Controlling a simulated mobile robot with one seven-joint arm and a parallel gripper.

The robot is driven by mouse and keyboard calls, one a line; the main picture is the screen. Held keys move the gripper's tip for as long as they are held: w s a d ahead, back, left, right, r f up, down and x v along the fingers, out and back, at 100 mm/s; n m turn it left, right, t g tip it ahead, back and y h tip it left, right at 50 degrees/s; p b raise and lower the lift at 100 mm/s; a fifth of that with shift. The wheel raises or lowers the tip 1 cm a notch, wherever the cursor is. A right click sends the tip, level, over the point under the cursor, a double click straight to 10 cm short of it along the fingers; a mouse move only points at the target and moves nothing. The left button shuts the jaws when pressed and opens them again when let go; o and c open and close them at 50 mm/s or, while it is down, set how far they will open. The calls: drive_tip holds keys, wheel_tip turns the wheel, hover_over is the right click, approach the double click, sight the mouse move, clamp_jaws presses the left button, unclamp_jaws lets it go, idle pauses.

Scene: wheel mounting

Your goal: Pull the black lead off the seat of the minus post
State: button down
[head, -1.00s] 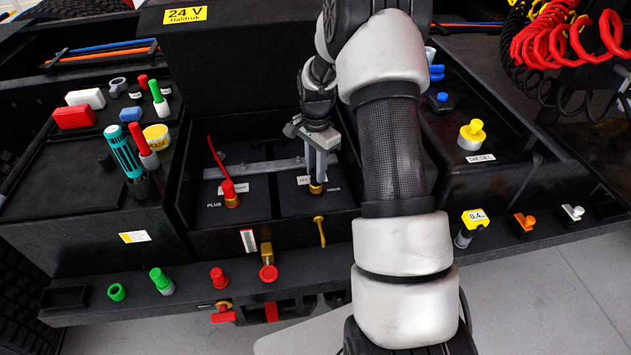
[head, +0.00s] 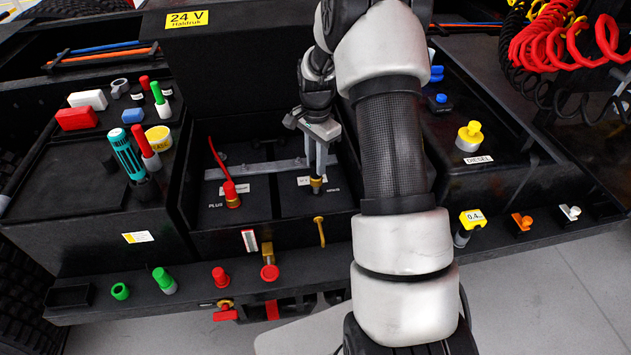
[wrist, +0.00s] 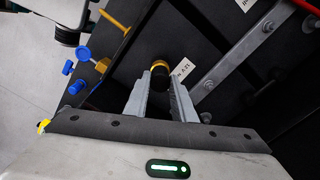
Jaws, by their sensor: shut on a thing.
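The black lead's end (wrist: 160,78) shows in the wrist view as a short dark cylinder with a brass-yellow ring at its far end. My gripper (wrist: 159,88) is shut on it, with a pale finger on each side. In the head view my gripper (head: 317,170) points down over the right half of the battery box. A dark piece and a brass part (head: 316,187) show just under the fingertips, in front of the minus label (head: 331,189). The seat of the minus post is hidden, so I cannot tell whether the lead end still touches it.
A red lead on its brass terminal (head: 231,192) stands at the plus side, to the left. A grey bar (head: 262,168) runs behind both posts. The box walls stand close around my gripper.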

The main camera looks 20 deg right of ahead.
drive_tip(key=shift+r+p, duration=0.95)
drive_tip(key=shift+r, duration=0.95)
